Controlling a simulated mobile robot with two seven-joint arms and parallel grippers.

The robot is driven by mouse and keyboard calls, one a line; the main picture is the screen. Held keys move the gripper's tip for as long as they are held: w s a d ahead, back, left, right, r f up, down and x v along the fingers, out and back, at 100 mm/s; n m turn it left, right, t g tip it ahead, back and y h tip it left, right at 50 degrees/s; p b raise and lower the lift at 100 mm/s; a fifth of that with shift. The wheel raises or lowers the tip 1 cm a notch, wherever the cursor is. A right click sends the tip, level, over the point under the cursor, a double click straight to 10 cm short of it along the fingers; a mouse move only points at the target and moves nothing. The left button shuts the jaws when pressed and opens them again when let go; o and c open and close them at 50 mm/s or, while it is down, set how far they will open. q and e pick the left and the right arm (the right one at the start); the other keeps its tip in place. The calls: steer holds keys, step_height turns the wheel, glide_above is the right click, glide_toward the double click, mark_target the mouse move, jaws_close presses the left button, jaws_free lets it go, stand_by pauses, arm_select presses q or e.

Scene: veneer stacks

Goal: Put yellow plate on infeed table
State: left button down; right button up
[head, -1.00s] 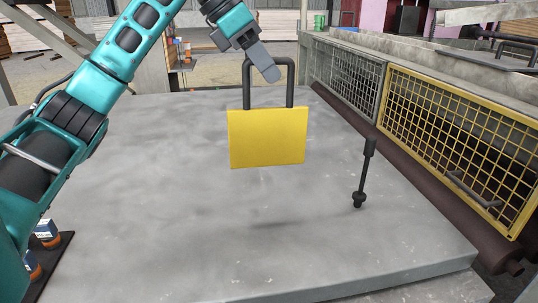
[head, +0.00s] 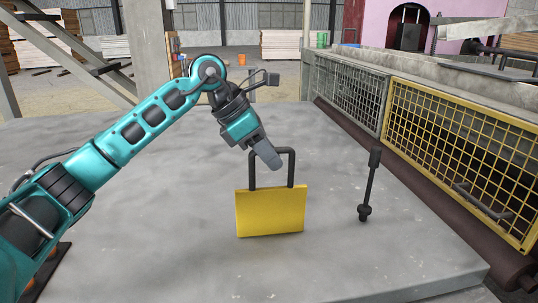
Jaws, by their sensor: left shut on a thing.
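The yellow plate (head: 270,211) is upright with a black loop handle on its top edge. It is at the middle of the head view, over the grey infeed table (head: 400,262). My left gripper (head: 268,156) is shut on the plate's handle at its upper left. The plate's lower edge is at or very near the table top; I cannot tell for sure whether it touches. My right gripper is not in view.
A black rod-shaped tool (head: 370,185) stands on the table to the right of the plate. A dark roller (head: 435,205) and a yellow mesh guard (head: 460,155) run along the right edge.

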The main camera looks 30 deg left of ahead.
arm_select(q)
steer(key=c, duration=1.5)
jaws_free()
steer(key=shift+f, duration=0.1)
steer(key=o, duration=0.4)
steer(key=shift+o, duration=0.2)
steer(key=shift+r, duration=0.3)
steer(key=p+v, duration=0.1)
steer(key=v, duration=1)
steer(key=shift+s+a+r, duration=0.2)
steer(key=shift+s+a, duration=0.05)
steer(key=shift+s, duration=0.1)
